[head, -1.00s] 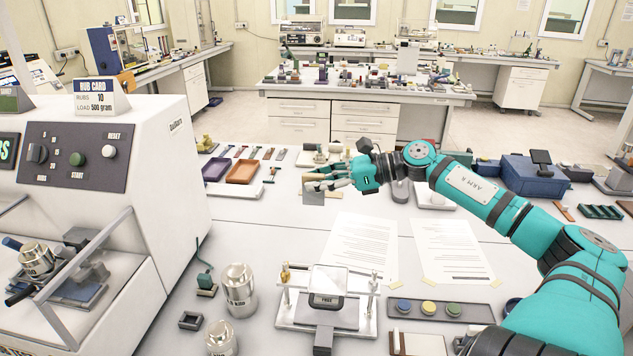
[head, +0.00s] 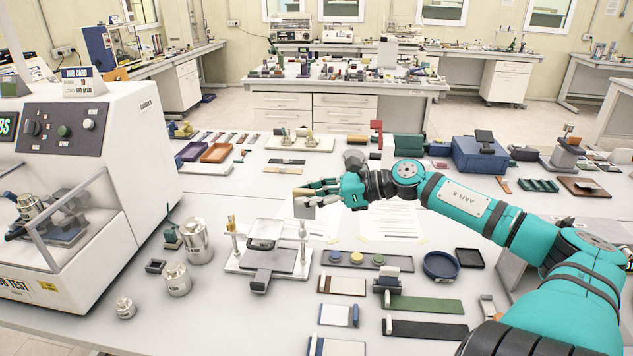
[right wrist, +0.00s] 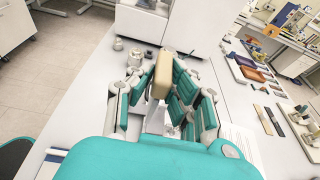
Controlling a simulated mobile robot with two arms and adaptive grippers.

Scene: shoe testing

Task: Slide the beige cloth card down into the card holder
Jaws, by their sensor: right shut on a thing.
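My right gripper (head: 312,192) is in the air over the bench, above the left edge of two printed sheets. It is shut on a beige piece (head: 289,196), which shows as a beige block between the fingers in the right wrist view (right wrist: 162,75). A small grey plate (head: 304,208) hangs below the fingertips; I cannot tell whether it is part of the beige piece. A white stand (head: 236,268) with two posts and a clear plate stands on the bench nearer me. I cannot tell for sure which thing is the card holder. My left gripper is not in view.
Metal weights (head: 197,241) stand left of the stand, near the big white rub tester (head: 120,165). A strip with coloured discs (head: 357,258), several flat cards (head: 347,286) and a blue round dish (head: 441,265) lie to its right. Two small trays (head: 216,153) lie farther back.

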